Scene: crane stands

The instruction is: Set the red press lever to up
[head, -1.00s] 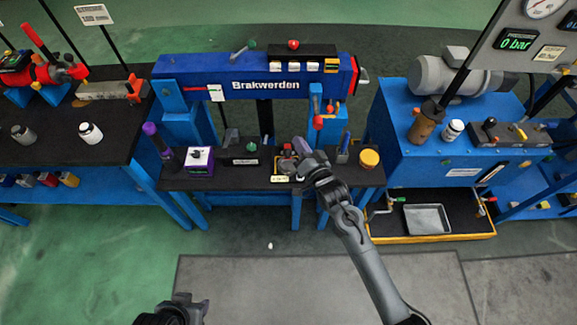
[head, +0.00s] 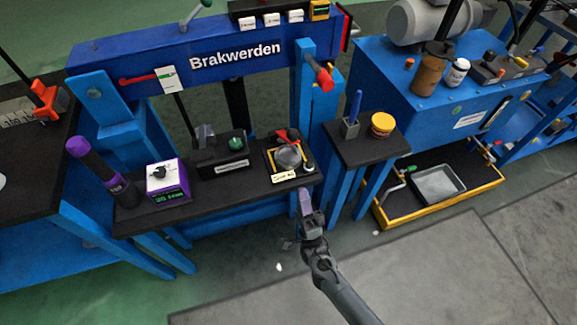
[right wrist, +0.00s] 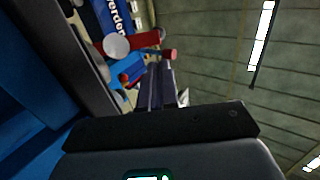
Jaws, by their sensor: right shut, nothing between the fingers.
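The blue press marked Brakwerden (head: 235,58) stands at the back. A red-ended lever (head: 321,76) sticks out from its right upright and points down to the right. Another thin red handle (head: 140,79) lies along the left of the beam beside a white tag. I cannot tell for certain which is the press lever. My right gripper (head: 305,200) is shut and empty, in front of the bench edge and apart from both. In the right wrist view, the purple-grey fingers (right wrist: 157,88) point towards red handles (right wrist: 140,43) near the lettered beam. My left gripper is out of view.
The black bench (head: 225,185) bears a purple-and-white box (head: 166,182), a dark purple-topped cylinder (head: 98,170) and a gauge device (head: 288,158) with a red part. A yellow-topped pot (head: 382,124) stands on the right.

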